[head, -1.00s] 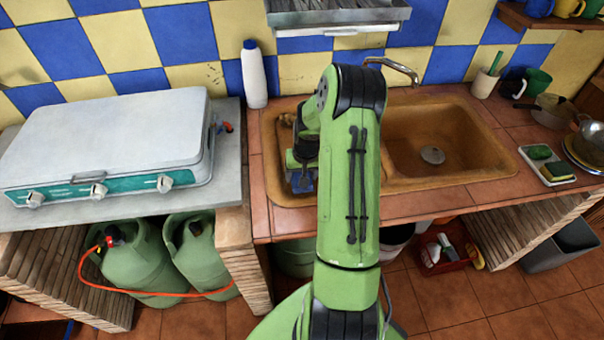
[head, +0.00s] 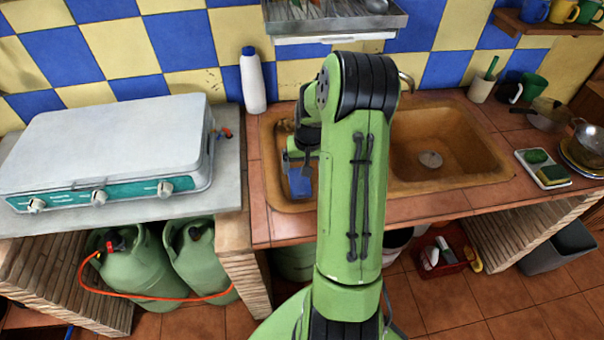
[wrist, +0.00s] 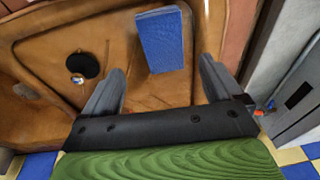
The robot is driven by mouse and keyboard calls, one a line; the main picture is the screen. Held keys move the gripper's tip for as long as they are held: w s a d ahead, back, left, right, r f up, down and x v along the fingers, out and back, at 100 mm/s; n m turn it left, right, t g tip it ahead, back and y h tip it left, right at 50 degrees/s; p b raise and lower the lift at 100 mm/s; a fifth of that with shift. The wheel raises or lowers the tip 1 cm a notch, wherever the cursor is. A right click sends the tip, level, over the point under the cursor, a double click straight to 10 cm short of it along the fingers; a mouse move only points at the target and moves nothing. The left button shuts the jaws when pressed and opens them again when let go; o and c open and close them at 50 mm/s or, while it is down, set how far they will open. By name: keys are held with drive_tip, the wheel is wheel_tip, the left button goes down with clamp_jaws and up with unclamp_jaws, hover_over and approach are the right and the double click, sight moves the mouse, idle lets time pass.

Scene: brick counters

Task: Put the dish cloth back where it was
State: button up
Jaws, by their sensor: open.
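A flat blue piece, which looks like the dish cloth (head: 300,182), is in the left basin of the brown sink (head: 284,206). In the wrist view the blue cloth (wrist: 162,40) has a clean rectangular shape and lies just beyond my fingertips, between their lines. I cannot tell if it lies flat or stands tilted. My gripper (wrist: 162,72) is open, with nothing visible between its two grey fingers. In the head view my arm hides part of the left basin and the middle of the sink.
The right basin (head: 430,135) is empty. A white bottle (head: 253,82) stands behind the counter's left part, beside the grey stove (head: 110,140). A tray with sponges (head: 543,168) is at right. A dish rack (head: 335,18) hangs above the sink. A black disc (wrist: 83,65) shows in the basin.

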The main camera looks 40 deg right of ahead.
drive_tip(key=s+a+r+n+t+h, duration=0.1)
drive_tip(key=s+a+r+n, duration=0.25)
drive_tip(key=a+r, duration=1.15)
drive_tip(key=s+a+r+n+t, duration=0.1)
drive_tip(key=s+a+r, duration=0.2)
drive_tip(key=s+a, duration=0.2)
drive_tip(key=s+a+r+n+t+y, duration=0.1)
drive_tip(key=s+a+r+n, duration=0.1)
drive_tip(key=s+a, duration=0.3)
drive_tip(key=s+r, duration=0.1)
drive_tip(key=s, duration=0.3)
drive_tip(key=shift+s+a+t+y, duration=0.3)
drive_tip(key=shift+s+a, duration=0.1)
drive_tip(key=shift+r+n, duration=0.1)
drive_tip(key=shift+n, duration=0.15)
